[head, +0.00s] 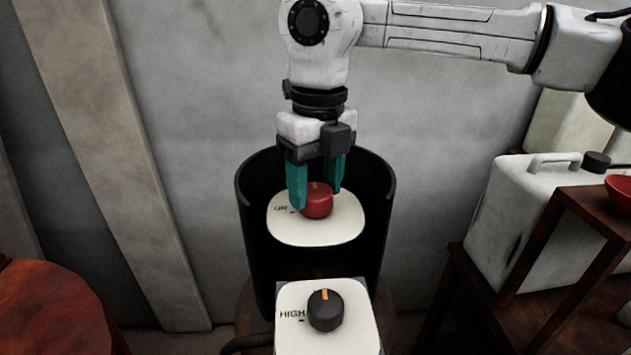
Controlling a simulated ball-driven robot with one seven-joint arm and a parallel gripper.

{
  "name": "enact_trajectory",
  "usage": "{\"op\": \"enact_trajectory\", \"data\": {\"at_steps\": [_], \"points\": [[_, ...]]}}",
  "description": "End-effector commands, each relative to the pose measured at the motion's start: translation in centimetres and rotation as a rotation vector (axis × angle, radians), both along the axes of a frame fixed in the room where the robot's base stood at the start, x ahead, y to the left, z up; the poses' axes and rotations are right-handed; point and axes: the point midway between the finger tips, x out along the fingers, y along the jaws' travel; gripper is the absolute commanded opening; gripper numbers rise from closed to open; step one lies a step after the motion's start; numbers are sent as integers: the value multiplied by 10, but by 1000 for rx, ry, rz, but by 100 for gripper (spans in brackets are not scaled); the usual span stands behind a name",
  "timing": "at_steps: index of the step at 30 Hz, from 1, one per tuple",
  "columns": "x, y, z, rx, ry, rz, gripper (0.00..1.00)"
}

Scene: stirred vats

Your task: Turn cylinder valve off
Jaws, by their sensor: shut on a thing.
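The cylinder valve is a red knob (318,203) with a small orange mark on top. It sits on a cream label plate (322,232) inside a black, open-fronted guard (258,240). The plate has a printed word to the left of the knob, partly covered by a finger, and a small dark mark. My gripper (318,196) comes down from above with its two teal fingers on either side of the red knob. It is shut on the knob. The left finger hides part of the plate's lettering.
In front, a black knob (325,310) with an orange mark sits on a second cream plate (352,334) marked HIGH. At right are a brown wooden stand (540,272), a pale canister (520,205) and a red bowl (620,195). A round reddish-brown top (50,310) is at lower left.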

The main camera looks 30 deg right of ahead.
Motion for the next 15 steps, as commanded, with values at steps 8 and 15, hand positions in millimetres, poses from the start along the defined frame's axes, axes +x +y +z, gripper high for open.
{"op": "enact_trajectory", "data": {"at_steps": [8,15], "points": [[0,0,0,1,-1,-1,77],[0,0,0,0,0,0,80]]}}
